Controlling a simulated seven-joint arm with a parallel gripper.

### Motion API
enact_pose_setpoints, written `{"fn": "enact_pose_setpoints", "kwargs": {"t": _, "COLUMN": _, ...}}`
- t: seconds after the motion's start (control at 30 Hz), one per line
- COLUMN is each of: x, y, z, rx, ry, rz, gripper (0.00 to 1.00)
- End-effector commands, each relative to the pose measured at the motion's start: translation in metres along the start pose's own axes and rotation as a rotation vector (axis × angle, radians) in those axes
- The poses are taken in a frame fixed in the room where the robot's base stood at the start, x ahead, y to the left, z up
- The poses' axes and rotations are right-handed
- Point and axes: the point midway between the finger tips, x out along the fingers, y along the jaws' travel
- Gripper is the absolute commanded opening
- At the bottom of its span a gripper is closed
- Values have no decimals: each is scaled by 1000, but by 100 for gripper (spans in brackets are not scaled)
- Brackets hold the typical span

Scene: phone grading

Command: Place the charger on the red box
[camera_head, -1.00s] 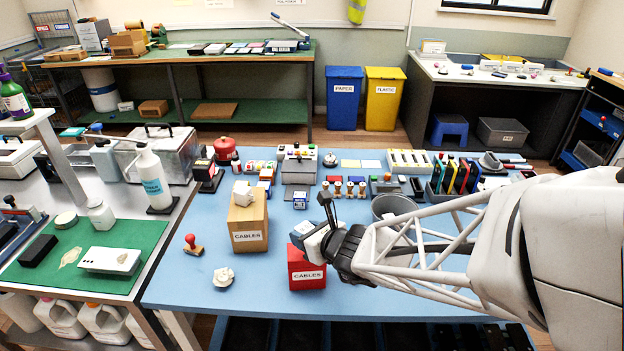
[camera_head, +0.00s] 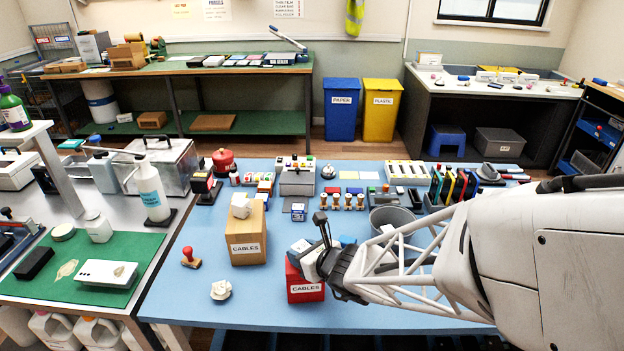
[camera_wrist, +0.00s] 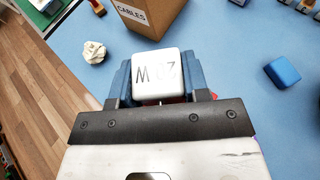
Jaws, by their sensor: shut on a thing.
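My gripper (camera_wrist: 158,85) is shut on a white block-shaped charger (camera_wrist: 156,72) with dark marks on its top. Blue fingers hold it on both sides in the wrist view. In the wrist view only slivers of red show below the charger. The gripper covers much of the box's top, and I cannot tell whether the charger touches it.
A cardboard CABLES box (camera_head: 246,222) with a white block (camera_head: 241,205) on it stands to the left. A crumpled white piece (camera_head: 221,290) and a red-handled stamp (camera_head: 190,258) lie nearby. A grey bin (camera_head: 392,217) and a blue block (camera_wrist: 282,73) are on the right.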

Motion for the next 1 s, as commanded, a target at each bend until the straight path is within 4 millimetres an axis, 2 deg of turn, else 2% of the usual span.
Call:
{"fn": "enact_pose_setpoints", "kwargs": {"t": 0.47, "x": 2, "y": 0, "z": -4, "rx": -1, "ry": 0, "rz": 0, "gripper": 18}}
{"fn": "enact_pose_setpoints", "kwargs": {"t": 0.5, "x": 2, "y": 0, "z": -4, "rx": -1, "ry": 0, "rz": 0, "gripper": 48}}
{"fn": "enact_pose_setpoints", "kwargs": {"t": 0.63, "x": 2, "y": 0, "z": -4, "rx": -1, "ry": 0, "rz": 0, "gripper": 68}}
{"fn": "enact_pose_setpoints", "kwargs": {"t": 1.0, "x": 1, "y": 0, "z": -2, "rx": -1, "ry": -1, "rz": 0, "gripper": 68}}
